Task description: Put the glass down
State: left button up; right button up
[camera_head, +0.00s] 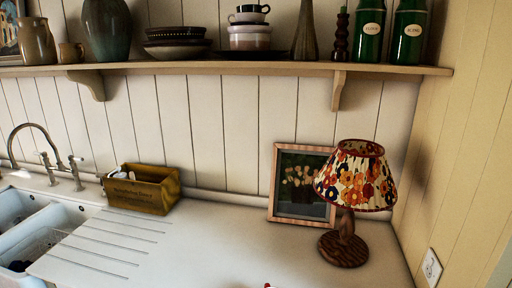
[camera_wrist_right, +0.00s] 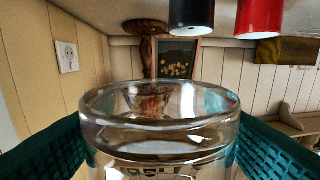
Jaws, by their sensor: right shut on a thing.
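The clear glass (camera_wrist_right: 160,130) fills the lower middle of the right wrist view, its thick round rim toward the middle of the picture. My right gripper (camera_wrist_right: 160,152) is shut on it, with a teal ribbed pad against each side. The wrist view is upside down, so the counter is along its top. I cannot tell the gap between the glass and the counter. Neither the glass nor my grippers show clearly in the head view. My left gripper is out of view.
A floral-shaded lamp (camera_head: 355,180) and a framed picture (camera_head: 303,182) stand at the back right of the white counter (camera_head: 215,250). A black cylinder (camera_wrist_right: 191,12) and a red one (camera_wrist_right: 258,15) are near the glass. A wooden box (camera_head: 143,190) stands by the sink (camera_head: 40,225). The counter's middle is clear.

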pick_arm(q)
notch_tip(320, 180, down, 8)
jog(key=b, duration=0.5)
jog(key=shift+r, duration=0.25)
pick_arm(e)
jog(key=a+f+y, duration=0.1)
jog(key=f, duration=0.1)
jog(key=s+a+f+n+y, duration=0.1)
jog(key=a+f, duration=0.1)
jog(key=shift+n+y, duration=0.3)
